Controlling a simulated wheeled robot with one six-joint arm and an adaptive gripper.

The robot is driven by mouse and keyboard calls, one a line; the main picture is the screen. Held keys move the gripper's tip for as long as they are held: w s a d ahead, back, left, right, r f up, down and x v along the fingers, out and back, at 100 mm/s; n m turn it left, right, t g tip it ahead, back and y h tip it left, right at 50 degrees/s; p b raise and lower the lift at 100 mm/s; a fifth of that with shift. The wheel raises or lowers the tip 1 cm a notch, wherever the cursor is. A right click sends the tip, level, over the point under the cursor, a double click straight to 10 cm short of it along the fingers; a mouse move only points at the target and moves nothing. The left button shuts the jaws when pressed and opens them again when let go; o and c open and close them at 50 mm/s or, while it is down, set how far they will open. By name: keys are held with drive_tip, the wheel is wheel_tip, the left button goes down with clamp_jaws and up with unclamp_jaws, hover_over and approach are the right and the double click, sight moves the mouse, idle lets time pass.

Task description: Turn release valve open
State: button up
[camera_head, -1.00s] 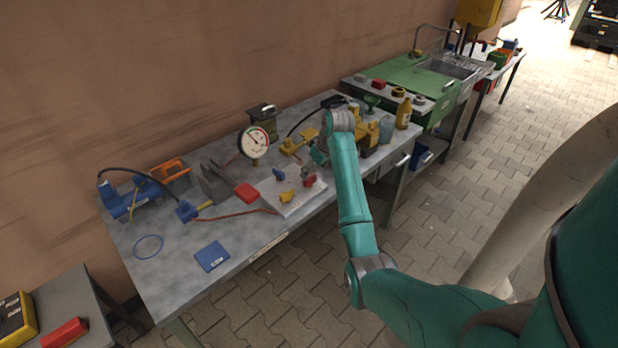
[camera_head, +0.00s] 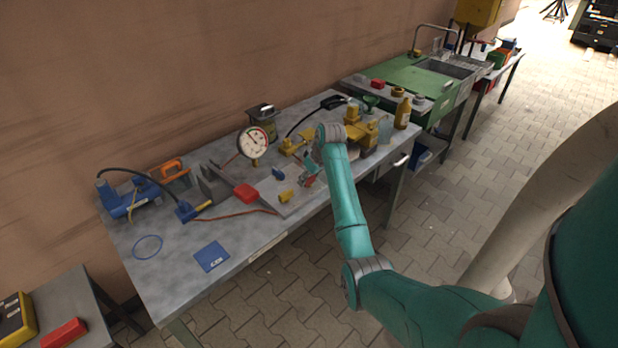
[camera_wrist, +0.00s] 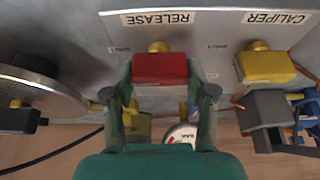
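The release valve has a red block handle (camera_wrist: 160,68) on a short brass stem, beside a plate label reading RELEASE, upside down in the wrist view. In the wrist view my gripper (camera_wrist: 160,92) is open, with one finger on each side of the red handle. Small gaps seem to remain between fingers and handle; I cannot tell whether they touch. In the head view my gripper (camera_head: 307,169) is over the right end of the valve plate (camera_head: 292,209), and the red handle is mostly hidden there.
A yellow handle (camera_wrist: 265,67) labelled CALIPER is beside the release valve. A blue handle (camera_head: 278,173) and a pressure gauge (camera_head: 253,143) are close by. Yellow equipment (camera_head: 361,128) stands right of my gripper. The front left of the bench (camera_head: 180,291) is clear.

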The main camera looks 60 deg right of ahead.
drive_tip(key=shift+n, duration=0.3)
drive_tip(key=n+y, duration=0.1)
drive_tip(key=n, duration=0.3)
drive_tip(key=shift+y, duration=0.4)
drive_tip(key=n, duration=0.2)
drive_tip(key=n+y, duration=0.1)
drive_tip(key=n, duration=0.1)
drive_tip(key=shift+g+y, duration=0.3)
drive_tip(key=n+g+y, duration=0.1)
drive_tip(key=n, duration=0.4)
drive_tip(key=n+g, duration=0.1)
drive_tip(key=n, duration=0.3)
drive_tip(key=shift+y, duration=0.4)
drive_tip(key=shift+g, duration=0.3)
drive_tip(key=o, duration=1.2)
drive_tip(key=shift+c, duration=0.2)
